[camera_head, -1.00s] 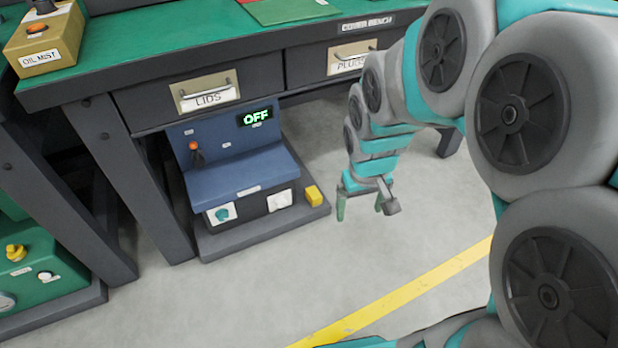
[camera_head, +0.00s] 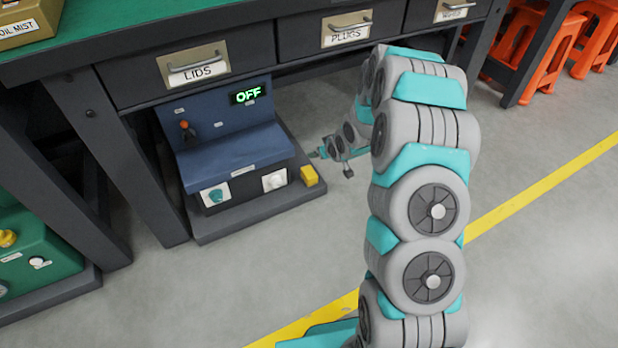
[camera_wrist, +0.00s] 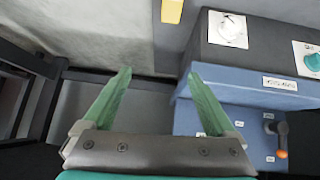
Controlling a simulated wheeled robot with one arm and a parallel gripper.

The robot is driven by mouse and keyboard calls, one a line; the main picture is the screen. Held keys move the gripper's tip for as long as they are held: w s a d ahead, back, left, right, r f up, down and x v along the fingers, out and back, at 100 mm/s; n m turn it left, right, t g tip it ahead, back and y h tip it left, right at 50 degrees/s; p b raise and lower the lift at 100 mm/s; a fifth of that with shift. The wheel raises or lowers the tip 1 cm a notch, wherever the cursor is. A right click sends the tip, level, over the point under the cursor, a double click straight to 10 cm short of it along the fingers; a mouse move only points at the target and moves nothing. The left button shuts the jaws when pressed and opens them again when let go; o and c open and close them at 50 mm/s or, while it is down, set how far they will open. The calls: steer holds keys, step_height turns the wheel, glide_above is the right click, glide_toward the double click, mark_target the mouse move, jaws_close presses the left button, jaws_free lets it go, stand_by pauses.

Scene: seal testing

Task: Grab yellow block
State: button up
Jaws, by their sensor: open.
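The yellow block (camera_head: 309,176) is small and sits on the right end of the dark base plate (camera_head: 240,213), beside the blue machine (camera_head: 228,150). In the wrist view the yellow block (camera_wrist: 172,11) shows at the top edge, partly cut off, beyond my fingertips. My gripper (camera_head: 318,154) is small in the head view, just above and right of the block, apart from it. In the wrist view my gripper (camera_wrist: 158,80) has two green fingers spread wide with nothing between them.
The machine carries an OFF display (camera_head: 248,93), an orange-tipped lever (camera_head: 186,128), a teal knob (camera_head: 216,195) and a white switch (camera_head: 275,180). It stands under a bench with drawers labelled LIDS (camera_head: 196,70) and PLUGS (camera_head: 347,35). Orange stools (camera_head: 540,45) stand far right.

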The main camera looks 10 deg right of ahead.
steer(key=w+f+t+y+b, duration=0.1)
steer(key=w+f+t+y, duration=0.2)
steer(key=f, duration=0.9)
steer(key=t, duration=0.2)
glide_toward(310, 173)
steer(key=w+f, duration=0.1)
steer(key=w, duration=0.2)
steer(key=shift+a+b+x, duration=0.25)
steer(key=shift+b+x, duration=0.1)
steer(key=shift+x, duration=1.6)
steer(key=shift+a+b+x, duration=0.2)
steer(key=shift+b+x, duration=0.15)
steer(key=shift+x, duration=1.65)
steer(key=shift+s, duration=0.15)
jaws_close()
